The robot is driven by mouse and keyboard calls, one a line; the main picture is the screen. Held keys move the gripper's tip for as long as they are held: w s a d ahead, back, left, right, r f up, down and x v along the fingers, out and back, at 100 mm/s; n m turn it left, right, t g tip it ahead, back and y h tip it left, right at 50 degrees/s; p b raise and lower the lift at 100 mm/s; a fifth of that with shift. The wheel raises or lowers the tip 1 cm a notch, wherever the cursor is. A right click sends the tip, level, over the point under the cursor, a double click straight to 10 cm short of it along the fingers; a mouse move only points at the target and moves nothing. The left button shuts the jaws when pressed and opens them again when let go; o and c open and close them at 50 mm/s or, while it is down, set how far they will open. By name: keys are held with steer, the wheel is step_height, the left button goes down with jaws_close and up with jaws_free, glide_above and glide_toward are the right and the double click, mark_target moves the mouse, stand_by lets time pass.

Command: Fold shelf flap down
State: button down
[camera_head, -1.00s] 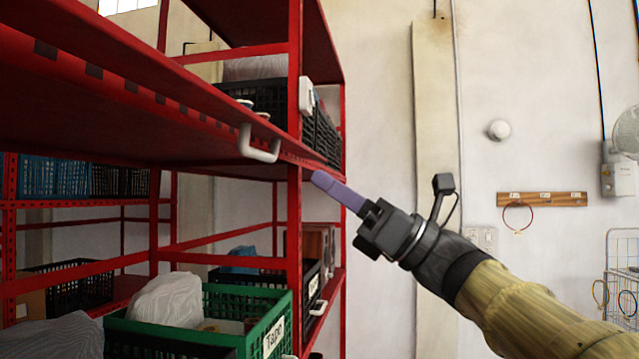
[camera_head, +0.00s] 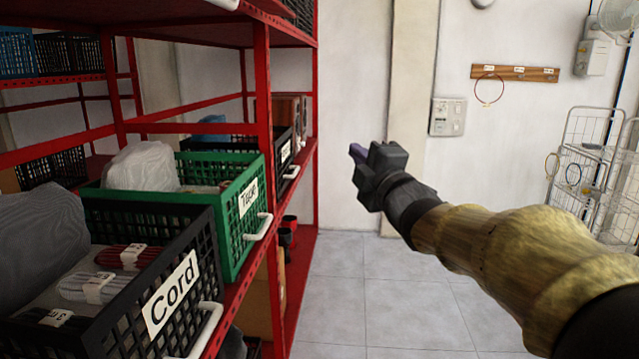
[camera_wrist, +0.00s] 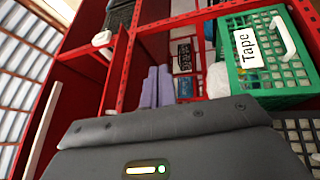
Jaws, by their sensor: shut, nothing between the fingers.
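The red shelf rack (camera_head: 264,150) fills the left of the head view. A red panel (camera_head: 150,12) runs along its top, with a white handle (camera_head: 224,3) cut off by the upper frame edge. I cannot tell which part is the hinged flap, or its angle. My gripper (camera_head: 357,152) is in the air right of the rack, apart from it. A white handle (camera_wrist: 102,38) on the red rack shows there too.
A green crate labelled Tape (camera_head: 230,222) and a black crate labelled Cord (camera_head: 130,300) stand on the shelf, with handles facing the aisle. The grey tiled floor (camera_head: 400,310) beside the rack is clear. A wire cart (camera_head: 590,150) stands at the far right.

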steer(key=s+d+f+m+g+h, duration=0.2)
steer(key=f+m, duration=0.2)
steer(key=f, duration=0.4)
steer(key=s+d+f+m+g+h, duration=0.1)
steer(key=d+f+m+g+h, duration=0.2)
steer(key=f+m, duration=0.35)
steer(key=s+d+f+m+g+h, duration=0.2)
steer(key=f, duration=0.8)
steer(key=s+d+f+m+g, duration=0.1)
steer(key=s+f+m+g, duration=0.85)
steer(key=s+f, duration=0.9)
step_height(320, 180, up, 22)
steer(key=p, duration=2)
steer(key=shift+s+r+h, duration=0.2)
steer(key=shift+s+h, duration=0.15)
steer(key=shift+h, duration=0.05)
